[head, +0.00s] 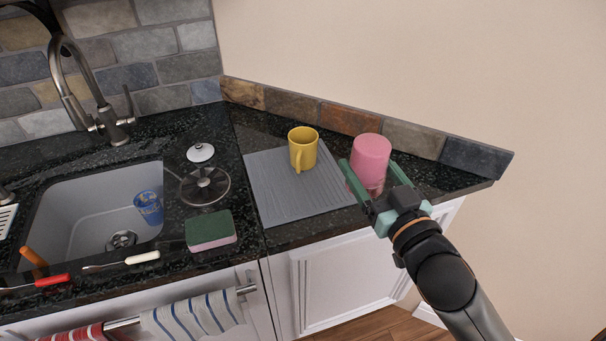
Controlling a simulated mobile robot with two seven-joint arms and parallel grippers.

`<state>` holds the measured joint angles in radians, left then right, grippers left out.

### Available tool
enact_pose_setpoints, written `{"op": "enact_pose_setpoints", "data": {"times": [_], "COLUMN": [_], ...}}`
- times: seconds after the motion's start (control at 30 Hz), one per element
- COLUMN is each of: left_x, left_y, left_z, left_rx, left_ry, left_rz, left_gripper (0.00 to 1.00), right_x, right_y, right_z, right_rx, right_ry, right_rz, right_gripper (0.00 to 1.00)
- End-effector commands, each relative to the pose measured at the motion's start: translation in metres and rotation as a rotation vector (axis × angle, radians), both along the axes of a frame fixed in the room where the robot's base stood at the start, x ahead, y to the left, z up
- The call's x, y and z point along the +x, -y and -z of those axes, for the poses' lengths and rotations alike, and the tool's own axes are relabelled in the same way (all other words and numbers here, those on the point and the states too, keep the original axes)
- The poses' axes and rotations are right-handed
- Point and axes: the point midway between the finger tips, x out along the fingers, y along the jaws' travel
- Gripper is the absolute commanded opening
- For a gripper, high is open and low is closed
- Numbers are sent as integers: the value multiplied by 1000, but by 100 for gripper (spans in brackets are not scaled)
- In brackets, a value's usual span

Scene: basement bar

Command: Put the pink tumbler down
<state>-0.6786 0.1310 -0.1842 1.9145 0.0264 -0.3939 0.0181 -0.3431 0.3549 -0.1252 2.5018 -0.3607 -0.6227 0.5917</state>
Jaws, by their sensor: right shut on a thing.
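The pink tumbler (371,158) is at the right end of the dark counter, with its flat closed end facing up. My right gripper (369,183) is shut on the pink tumbler, with its green fingers on either side of it. The tumbler shows beside the right edge of the grey mat (312,199). I cannot tell whether its lower end touches the counter or mat, as the gripper partly hides it. My left gripper is not in view.
A yellow mug (303,149) stands on the grey mat, left of the tumbler. A sponge (211,231), a metal strainer (205,186) and a sink (85,215) holding a blue cup (149,207) lie further left. The front of the mat is clear. A stone backsplash runs behind.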

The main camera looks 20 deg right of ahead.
Motion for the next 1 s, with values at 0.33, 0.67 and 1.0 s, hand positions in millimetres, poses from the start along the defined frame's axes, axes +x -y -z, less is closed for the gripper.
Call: {"op": "enact_pose_setpoints", "data": {"times": [0.33,0.67,1.0], "left_x": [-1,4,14], "left_y": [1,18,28], "left_z": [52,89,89], "left_rx": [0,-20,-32], "left_ry": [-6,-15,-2], "left_rz": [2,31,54], "left_gripper": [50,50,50], "right_x": [26,52,105], "right_y": [-14,-31,-64], "right_z": [16,29,78], "right_rx": [2,0,-1], "right_ry": [11,4,-1], "right_rz": [-4,-7,-6], "right_gripper": [0,0,0]}}
